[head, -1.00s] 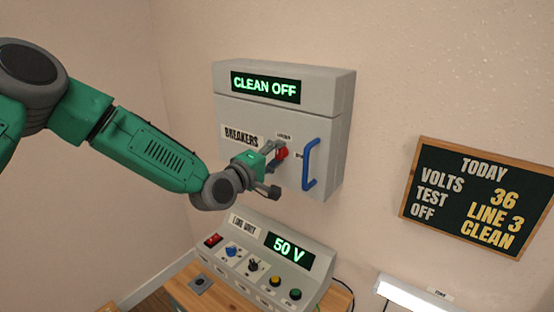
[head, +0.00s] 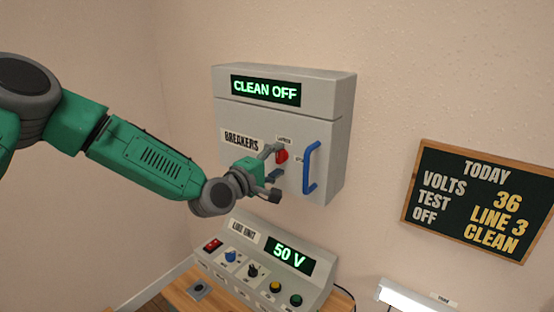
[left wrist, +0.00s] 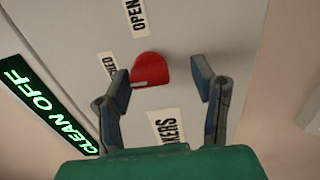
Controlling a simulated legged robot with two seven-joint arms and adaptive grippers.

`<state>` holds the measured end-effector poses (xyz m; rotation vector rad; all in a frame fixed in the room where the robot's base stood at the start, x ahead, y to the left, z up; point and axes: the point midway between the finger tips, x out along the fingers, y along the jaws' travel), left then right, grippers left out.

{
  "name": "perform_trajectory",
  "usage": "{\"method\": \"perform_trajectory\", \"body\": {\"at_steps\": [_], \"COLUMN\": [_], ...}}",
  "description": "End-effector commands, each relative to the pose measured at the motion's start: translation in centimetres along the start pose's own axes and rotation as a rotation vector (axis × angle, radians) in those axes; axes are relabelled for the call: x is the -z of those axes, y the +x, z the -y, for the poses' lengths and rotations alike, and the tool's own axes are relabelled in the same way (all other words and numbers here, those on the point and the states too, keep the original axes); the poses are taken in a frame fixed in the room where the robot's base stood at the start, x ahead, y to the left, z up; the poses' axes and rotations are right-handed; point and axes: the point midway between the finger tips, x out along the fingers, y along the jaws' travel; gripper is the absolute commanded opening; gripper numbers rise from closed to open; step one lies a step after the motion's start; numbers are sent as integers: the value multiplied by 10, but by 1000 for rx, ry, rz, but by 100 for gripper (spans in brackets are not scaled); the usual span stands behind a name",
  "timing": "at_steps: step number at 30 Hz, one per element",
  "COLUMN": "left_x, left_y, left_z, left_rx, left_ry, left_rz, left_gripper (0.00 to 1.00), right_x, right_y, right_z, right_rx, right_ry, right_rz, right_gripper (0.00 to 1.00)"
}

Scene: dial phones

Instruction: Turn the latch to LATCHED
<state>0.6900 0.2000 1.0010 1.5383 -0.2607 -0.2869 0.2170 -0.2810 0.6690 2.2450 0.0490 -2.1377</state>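The red latch (head: 282,156) is on the front of the grey breaker cabinet (head: 235,180), left of the blue handle (head: 312,167). One label is above the latch and another is to its right; in the left wrist view the latter (left wrist: 137,15) reads OPEN. My left gripper (head: 272,163) is open, at the latch's left side. In the left wrist view the latch (left wrist: 150,68) lies between the spread fingertips (left wrist: 160,84), nearer the left one. A gap shows on the right; contact on the left is unclear. I cannot tell which label the latch points to. My right gripper is out of view.
The cabinet's display (head: 265,90) reads CLEAN OFF. Below, a line unit (head: 240,285) with knobs, buttons and a 50 V display sits on a wooden table (head: 180,295). A board (head: 478,200) hangs right. The wall between cabinet and board is clear.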

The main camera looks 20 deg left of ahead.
Motion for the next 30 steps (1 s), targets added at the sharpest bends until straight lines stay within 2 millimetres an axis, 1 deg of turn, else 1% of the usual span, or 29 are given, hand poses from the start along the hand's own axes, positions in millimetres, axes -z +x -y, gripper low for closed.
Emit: {"method": "perform_trajectory", "body": {"at_steps": [7, 11, 14, 21, 24, 27, 30], "left_x": [0, 0, 1, 2, 2, 2, 2], "left_y": [-1, -11, -29, -81, -97, -109, -116], "left_z": [-5, -5, -4, -2, -2, -1, 0], "left_rx": [-9, -8, -8, -6, -7, -5, -4], "left_ry": [1, 0, -2, -3, -3, -1, -1], "left_rz": [-1, -1, -2, -2, -2, -1, -1], "left_gripper": [52, 52, 52, 52, 52, 52, 52], "right_x": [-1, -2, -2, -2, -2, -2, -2], "right_y": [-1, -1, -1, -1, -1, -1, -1], "right_z": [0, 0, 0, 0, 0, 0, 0], "right_rx": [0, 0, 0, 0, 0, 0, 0], "right_ry": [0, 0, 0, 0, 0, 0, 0], "right_rz": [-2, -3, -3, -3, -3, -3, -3], "right_gripper": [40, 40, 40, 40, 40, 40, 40]}}
